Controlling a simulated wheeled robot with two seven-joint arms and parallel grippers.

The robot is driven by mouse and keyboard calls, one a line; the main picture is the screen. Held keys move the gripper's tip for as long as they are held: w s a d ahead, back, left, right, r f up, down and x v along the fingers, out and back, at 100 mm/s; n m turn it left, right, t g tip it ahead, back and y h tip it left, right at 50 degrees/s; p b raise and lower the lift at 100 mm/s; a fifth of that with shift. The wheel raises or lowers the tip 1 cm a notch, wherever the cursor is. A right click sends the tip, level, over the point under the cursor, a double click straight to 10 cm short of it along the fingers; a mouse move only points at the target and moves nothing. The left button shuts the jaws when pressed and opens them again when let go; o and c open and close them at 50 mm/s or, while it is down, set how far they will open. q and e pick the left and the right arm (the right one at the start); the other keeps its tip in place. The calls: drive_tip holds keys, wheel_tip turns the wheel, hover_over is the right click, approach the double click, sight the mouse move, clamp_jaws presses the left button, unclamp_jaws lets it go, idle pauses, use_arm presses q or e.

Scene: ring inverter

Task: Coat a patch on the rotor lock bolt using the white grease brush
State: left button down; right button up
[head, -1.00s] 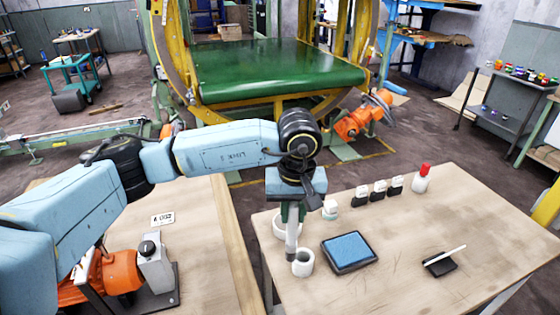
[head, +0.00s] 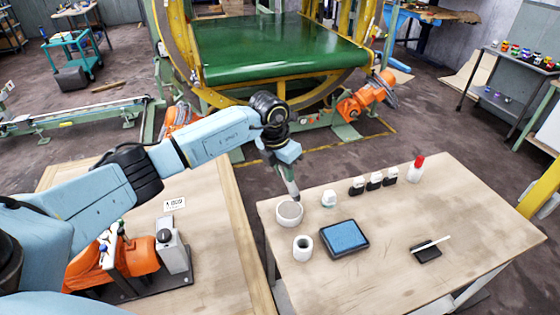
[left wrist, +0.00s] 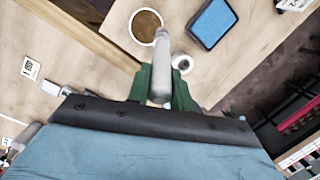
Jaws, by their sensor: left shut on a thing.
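My left gripper (head: 287,176) is shut on the pale grey-white handle of the brush (head: 293,189). I cannot single out the rotor lock bolt; a grey block with a dark knob (head: 172,253) stands by an orange unit on the left bench. My right gripper is not in view.
A small white cup (head: 303,249) stands in front of the bowl, beside a blue pad (head: 345,237). Behind are a white bottle (head: 329,198), several black-and-white items and a red-capped bottle (head: 416,170). A black holder (head: 426,254) with a white stick lies right. The table's front right is clear.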

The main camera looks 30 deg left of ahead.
use_arm(q)
wheel_tip(320, 180, down, 6)
drive_tip(key=a+n+b, duration=0.1)
drive_tip(key=n+b, duration=0.2)
drive_tip(key=shift+w+a+f+n+t+y, duration=0.2)
drive_tip(key=shift+n+t+y, duration=0.1)
drive_tip(key=shift+t, duration=0.1)
drive_tip(key=shift+f+b, duration=0.7)
drive_tip(key=shift+b, duration=0.05)
idle(2.1)
drive_tip(key=w+p+v, duration=0.1)
drive_tip(key=p+v, duration=0.4)
drive_tip(key=v, duration=0.2)
drive_tip(key=shift+w+d+r, duration=0.2)
drive_tip(key=shift+w+d, duration=0.1)
idle(0.8)
